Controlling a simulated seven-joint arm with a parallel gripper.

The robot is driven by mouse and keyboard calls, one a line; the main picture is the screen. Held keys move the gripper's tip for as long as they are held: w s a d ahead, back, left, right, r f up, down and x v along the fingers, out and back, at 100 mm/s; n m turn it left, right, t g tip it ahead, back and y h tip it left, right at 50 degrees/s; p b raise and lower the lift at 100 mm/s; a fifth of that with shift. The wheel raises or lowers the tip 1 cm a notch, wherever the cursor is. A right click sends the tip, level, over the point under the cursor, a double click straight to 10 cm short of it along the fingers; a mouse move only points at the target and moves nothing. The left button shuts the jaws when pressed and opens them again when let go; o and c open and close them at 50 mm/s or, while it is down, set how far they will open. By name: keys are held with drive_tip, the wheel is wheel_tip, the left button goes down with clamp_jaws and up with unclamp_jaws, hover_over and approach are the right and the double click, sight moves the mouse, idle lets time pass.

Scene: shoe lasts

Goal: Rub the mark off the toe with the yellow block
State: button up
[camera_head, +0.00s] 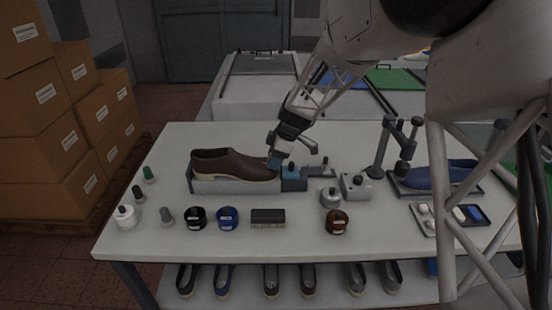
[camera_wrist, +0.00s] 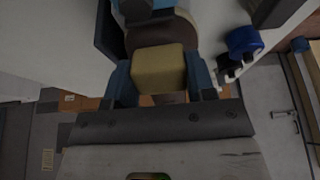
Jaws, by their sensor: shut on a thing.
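The brown shoe (camera_head: 232,166) with a pale sole sits on a grey holder (camera_head: 215,187) on the table, toe to the right. My gripper (camera_head: 275,161) is at the toe end, pointing down. In the wrist view, its blue fingers are shut on the yellow block (camera_wrist: 158,68), one on each side. Brown shoe upper (camera_wrist: 150,34) shows just beyond the block. The block is at or very close to the toe; I cannot tell whether they touch. No mark is visible; the gripper and block cover much of the toe.
A blue-grey clamp (camera_head: 293,180) stands just right of the toe. In front lie a brush (camera_head: 268,217), a blue jar (camera_head: 227,218), a black jar (camera_head: 195,218) and a brown jar (camera_head: 336,221). A blue shoe (camera_head: 440,175) and a stand (camera_head: 380,150) are at right.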

sight(261, 162)
drive_tip(key=shift+a+r, duration=0.35)
drive_tip(key=shift+a, duration=0.45)
drive_tip(key=shift+a+r, duration=0.35)
drive_tip(key=shift+a, duration=0.4)
drive_tip(key=shift+r, duration=0.2)
drive_tip(key=shift+v, duration=2.85)
drive_tip(key=shift+d, duration=0.1)
drive_tip(key=shift+v, duration=1.45)
drive_tip(key=shift+f, duration=0.15)
drive_tip(key=shift+x, duration=3.35)
drive_tip(key=shift+x, duration=1.05)
